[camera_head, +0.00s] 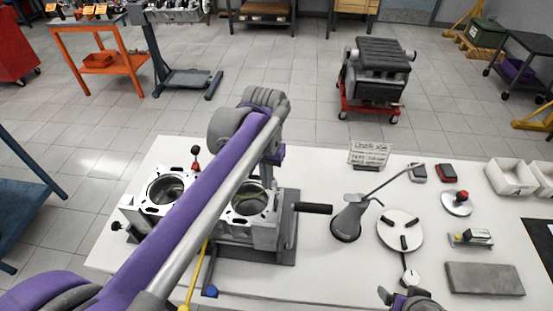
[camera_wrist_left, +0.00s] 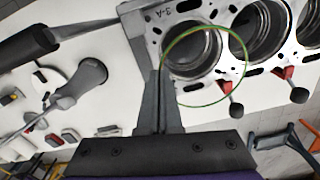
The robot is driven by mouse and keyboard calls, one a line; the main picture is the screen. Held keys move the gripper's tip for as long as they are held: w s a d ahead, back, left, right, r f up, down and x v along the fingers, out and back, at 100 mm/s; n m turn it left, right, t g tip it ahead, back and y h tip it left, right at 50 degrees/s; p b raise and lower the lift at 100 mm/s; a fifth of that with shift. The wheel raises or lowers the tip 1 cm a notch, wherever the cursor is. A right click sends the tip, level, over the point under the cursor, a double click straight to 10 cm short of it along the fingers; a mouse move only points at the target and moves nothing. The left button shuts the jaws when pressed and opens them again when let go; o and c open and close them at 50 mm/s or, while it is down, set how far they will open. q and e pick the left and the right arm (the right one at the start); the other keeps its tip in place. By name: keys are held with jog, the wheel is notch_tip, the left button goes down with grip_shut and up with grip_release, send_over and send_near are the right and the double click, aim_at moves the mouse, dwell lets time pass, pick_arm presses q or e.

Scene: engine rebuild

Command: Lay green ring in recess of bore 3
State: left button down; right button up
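A thin green ring (camera_wrist_left: 205,106) is held between the fingertips of my left gripper (camera_wrist_left: 161,80), whose fingers are closed together. In the left wrist view the ring overlaps the end bore (camera_wrist_left: 193,50), shifted toward the gripper; whether it touches the deck I cannot tell. Marking that looks like "3-A" is beside this bore. In the head view my left gripper (camera_head: 269,172) is over the right-hand bore (camera_head: 249,203) of the engine block (camera_head: 262,236); my arm hides the block's middle. My right gripper (camera_head: 405,300) is at the bottom edge, cut off, its opening unclear.
Red and black knobbed parts (camera_wrist_left: 232,108) stand along the block's side. Right of the block are a black handle (camera_head: 314,209), a grey oil can (camera_head: 349,217), a white disc (camera_head: 400,230) and a grey slab (camera_head: 484,279). White bins (camera_head: 511,178) stand at the far right.

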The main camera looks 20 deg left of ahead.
pick_arm(q)
jog(key=shift+f, duration=0.1)
notch_tip(320, 180, down, 6)
jog(key=h+b, duration=0.1)
jog(key=b, duration=0.2)
jog(key=shift+s+a+f+h+b, duration=0.15)
jog(key=shift+s+a+h+b, duration=0.1)
jog(key=shift+h+b, duration=0.15)
pick_arm(e)
jog(key=shift+s+f, duration=0.4)
jog(key=shift+f, duration=0.45)
jog(key=shift+s+f, duration=0.35)
jog(key=shift+f, duration=0.5)
jog(key=shift+s+f, duration=0.4)
jog(key=shift+f, duration=0.45)
pick_arm(q)
jog(key=shift+f, duration=0.15)
jog(key=c, duration=1)
grip_release()
pick_arm(e)
jog(key=shift+r, duration=0.1)
